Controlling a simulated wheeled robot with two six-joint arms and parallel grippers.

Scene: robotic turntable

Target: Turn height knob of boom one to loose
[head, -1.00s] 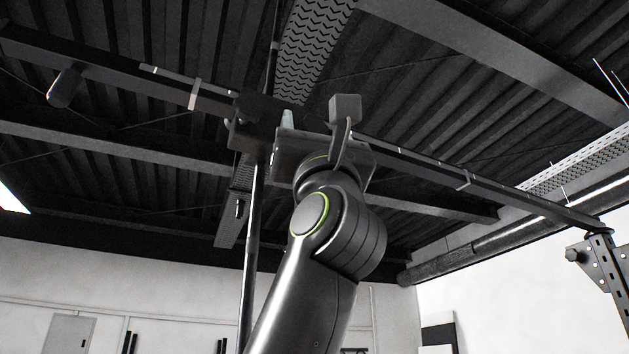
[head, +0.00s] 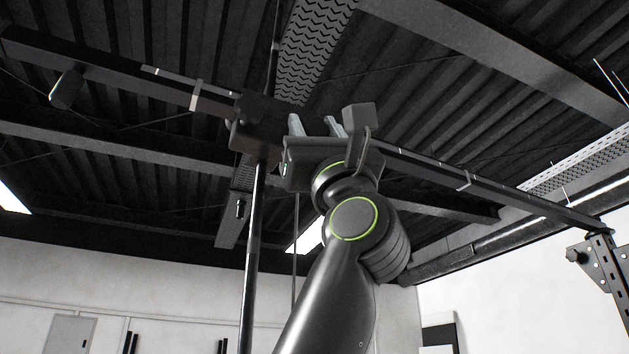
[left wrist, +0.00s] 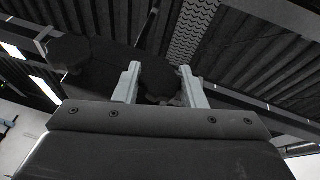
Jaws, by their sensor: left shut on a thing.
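Boom one appears to be the long dark bar (head: 430,170) that runs across the head view. It meets a dark clamp block (head: 258,125) on top of a thin upright pole (head: 253,250). My left gripper (head: 314,126) is right beside the block, with both pale fingers pointing up. In the left wrist view, my left gripper (left wrist: 160,84) has its fingers on either side of a dark rounded knob (left wrist: 158,86) and is shut on it. In the head view, the knob is not clearly visible. My right gripper is not in view.
A dark cylinder (head: 66,88) hangs near the boom's left end. A metal stand with holes (head: 603,262) stands under its right end. Ceiling beams and a perforated tray (head: 318,40) are overhead. Open air lies left of the pole.

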